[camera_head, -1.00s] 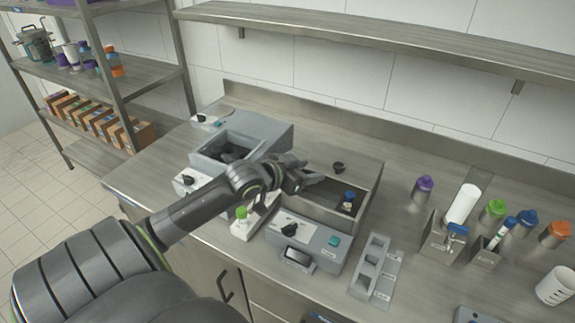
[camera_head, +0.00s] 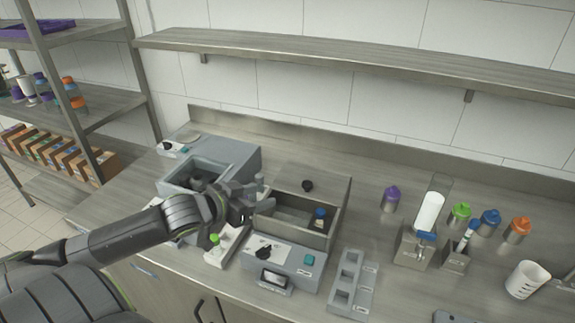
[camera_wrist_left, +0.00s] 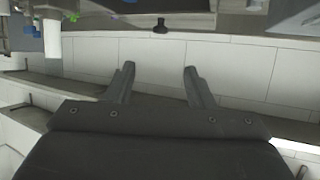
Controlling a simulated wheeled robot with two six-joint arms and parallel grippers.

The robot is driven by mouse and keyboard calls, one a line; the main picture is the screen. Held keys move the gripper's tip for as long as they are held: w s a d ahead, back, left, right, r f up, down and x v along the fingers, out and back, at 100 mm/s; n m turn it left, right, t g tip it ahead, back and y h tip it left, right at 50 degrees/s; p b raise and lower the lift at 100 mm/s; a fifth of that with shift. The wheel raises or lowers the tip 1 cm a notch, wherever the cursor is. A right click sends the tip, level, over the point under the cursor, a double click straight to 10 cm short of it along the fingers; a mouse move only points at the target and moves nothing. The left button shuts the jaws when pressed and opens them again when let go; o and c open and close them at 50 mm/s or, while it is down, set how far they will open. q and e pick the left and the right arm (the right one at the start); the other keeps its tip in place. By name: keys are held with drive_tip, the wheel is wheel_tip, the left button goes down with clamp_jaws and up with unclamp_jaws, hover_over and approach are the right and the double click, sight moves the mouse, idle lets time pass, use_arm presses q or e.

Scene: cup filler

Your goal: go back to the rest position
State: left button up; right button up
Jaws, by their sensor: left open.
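My left gripper (camera_head: 257,194) is in the head view, above the counter between the two grey machines. In the left wrist view its two fingers (camera_wrist_left: 160,85) are spread apart with nothing between them. The grey cup filler machine (camera_head: 292,250) stands just right of and below the gripper, with an open bin that holds a blue-capped bottle (camera_head: 320,218). A second grey machine (camera_head: 215,155) with an open well stands to the left, partly hidden by my left arm. My right gripper is not in view.
A small bottle with a green cap (camera_head: 214,240) stands on a white holder near my left forearm. A grey slotted rack (camera_head: 352,284), several colour-lidded cups such as a purple one (camera_head: 391,198), and a white measuring cup (camera_head: 526,280) stand to the right. A wall shelf (camera_head: 330,53) runs above the counter.

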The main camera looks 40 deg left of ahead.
use_arm(q)
drive_tip(key=s+d+f+n+g+y, duration=0.15)
drive_tip(key=s+d+f+g, duration=0.3)
drive_tip(key=s+f, duration=0.6)
drive_tip(key=s+d+f+n+g+y, duration=0.15)
drive_tip(key=s+d+f+g, duration=0.45)
drive_tip(key=s, duration=0.7)
drive_tip(key=s+a+f+x, duration=0.1)
drive_tip(key=s+x, duration=0.2)
drive_tip(key=x, duration=1)
drive_tip(key=s+a+x, duration=0.1)
drive_tip(key=s+x, duration=0.2)
drive_tip(key=x, duration=1)
drive_tip(key=s+d+f+g+b, duration=0.1)
drive_tip(key=s+f, duration=1.4)
drive_tip(key=f, duration=0.1)
drive_tip(key=shift+d+f+m+b, duration=0.25)
drive_tip(key=shift+d+m+b, duration=0.05)
